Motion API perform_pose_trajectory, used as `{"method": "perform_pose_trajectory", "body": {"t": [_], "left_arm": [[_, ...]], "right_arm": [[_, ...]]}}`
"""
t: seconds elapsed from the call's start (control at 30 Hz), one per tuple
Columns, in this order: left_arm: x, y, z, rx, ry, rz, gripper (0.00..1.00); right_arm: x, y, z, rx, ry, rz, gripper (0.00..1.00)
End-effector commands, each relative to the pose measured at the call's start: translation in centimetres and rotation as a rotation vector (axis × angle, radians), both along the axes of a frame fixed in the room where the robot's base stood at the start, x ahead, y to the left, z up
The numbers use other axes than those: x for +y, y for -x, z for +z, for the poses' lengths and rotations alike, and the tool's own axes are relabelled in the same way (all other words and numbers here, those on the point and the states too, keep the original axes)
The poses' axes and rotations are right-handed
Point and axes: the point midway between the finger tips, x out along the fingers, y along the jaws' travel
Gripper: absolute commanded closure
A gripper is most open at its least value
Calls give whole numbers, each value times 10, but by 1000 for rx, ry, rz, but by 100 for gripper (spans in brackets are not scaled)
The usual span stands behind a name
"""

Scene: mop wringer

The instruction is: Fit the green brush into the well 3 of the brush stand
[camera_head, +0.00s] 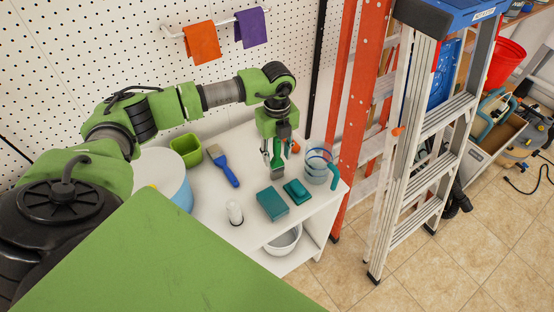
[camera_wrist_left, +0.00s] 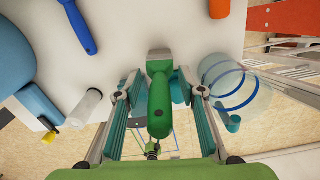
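The green brush (camera_head: 277,163) is over the back of the white table, with its handle up and its head down; what supports it is not clear. In the left wrist view the brush (camera_wrist_left: 160,95) is between the fingers. My left gripper (camera_head: 277,152) comes from above with its two fingers apart, one on each side of the handle. In the left wrist view the gripper (camera_wrist_left: 159,82) shows gaps between fingers and handle. I cannot make out the brush stand or its well 3 in either view. My right gripper is not in view.
A stepladder (camera_head: 420,150) stands to the right.

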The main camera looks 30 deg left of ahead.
Motion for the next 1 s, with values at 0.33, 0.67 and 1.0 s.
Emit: {"method": "perform_pose_trajectory", "body": {"t": [0.33, 0.67, 1.0], "left_arm": [[0, 0, 0, -1, 1, -1, 100], [0, 0, 1, -1, 1, -1, 100], [-3, 1, 35, -4, 1, -4, 100]], "right_arm": [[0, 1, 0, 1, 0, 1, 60], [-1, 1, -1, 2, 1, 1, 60], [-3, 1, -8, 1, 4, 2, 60]]}}
